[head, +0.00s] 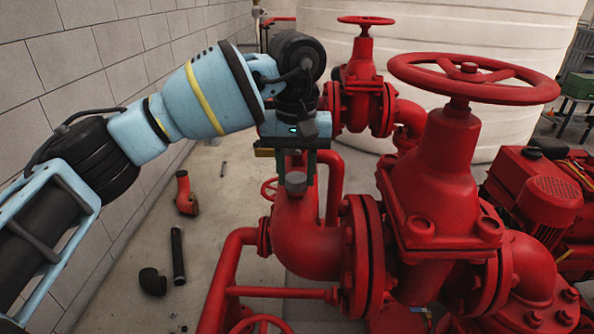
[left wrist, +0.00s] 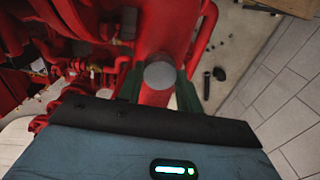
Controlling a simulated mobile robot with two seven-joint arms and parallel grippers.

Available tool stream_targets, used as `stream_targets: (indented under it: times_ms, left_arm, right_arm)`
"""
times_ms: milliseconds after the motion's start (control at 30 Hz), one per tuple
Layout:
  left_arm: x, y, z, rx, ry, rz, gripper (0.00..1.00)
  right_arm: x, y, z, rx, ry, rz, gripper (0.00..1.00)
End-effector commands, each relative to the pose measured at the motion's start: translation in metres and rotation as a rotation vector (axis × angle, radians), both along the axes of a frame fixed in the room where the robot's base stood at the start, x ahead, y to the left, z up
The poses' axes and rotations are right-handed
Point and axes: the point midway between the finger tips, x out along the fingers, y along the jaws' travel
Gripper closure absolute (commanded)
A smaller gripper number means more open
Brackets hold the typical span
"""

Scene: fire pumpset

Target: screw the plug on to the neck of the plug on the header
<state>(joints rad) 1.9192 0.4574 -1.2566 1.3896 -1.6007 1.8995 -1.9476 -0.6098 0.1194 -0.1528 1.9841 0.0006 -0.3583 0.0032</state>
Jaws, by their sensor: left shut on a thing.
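A grey round plug (head: 296,183) is between the fingertips of my left gripper (head: 296,171), which is shut on it and points down. In the left wrist view the plug (left wrist: 160,74) shows as a grey disc between the two dark green fingers. The plug is right over the red header pipe (head: 305,235), at the bend beside the large flange. The neck is hidden under the plug, so I cannot tell whether the plug is seated on it or just above it. My right gripper is not in view.
A large red gate valve with a handwheel (head: 473,78) stands close to the right of my gripper. A smaller valve (head: 365,85) is behind it. A black pipe (head: 178,256), a black elbow (head: 152,282) and a red fitting (head: 185,194) lie on the floor.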

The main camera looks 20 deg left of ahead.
Motion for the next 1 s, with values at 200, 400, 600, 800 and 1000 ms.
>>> stream_targets:
  times_ms: [200, 400, 600, 800, 1000]
  left_arm:
    - [0.0, 0.0, -0.001, 0.0, 0.0, -0.024, 0.96]
    - [0.001, 0.0, -0.003, -0.001, 0.003, -0.238, 0.96]
    - [0.0, 0.0, -0.002, 0.0, 0.002, -0.387, 0.96]
    - [0.0, 0.0, 0.0, 0.0, 0.001, -0.4, 0.96]
    - [0.0, 0.0, -0.001, 0.0, 0.001, -0.445, 0.96]
  right_arm:
    - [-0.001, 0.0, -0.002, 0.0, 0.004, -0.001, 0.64]
    - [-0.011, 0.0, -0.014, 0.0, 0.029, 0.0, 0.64]
    - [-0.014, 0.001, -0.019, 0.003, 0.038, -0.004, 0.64]
    - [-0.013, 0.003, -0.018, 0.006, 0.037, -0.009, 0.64]
    - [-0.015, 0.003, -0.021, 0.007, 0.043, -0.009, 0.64]
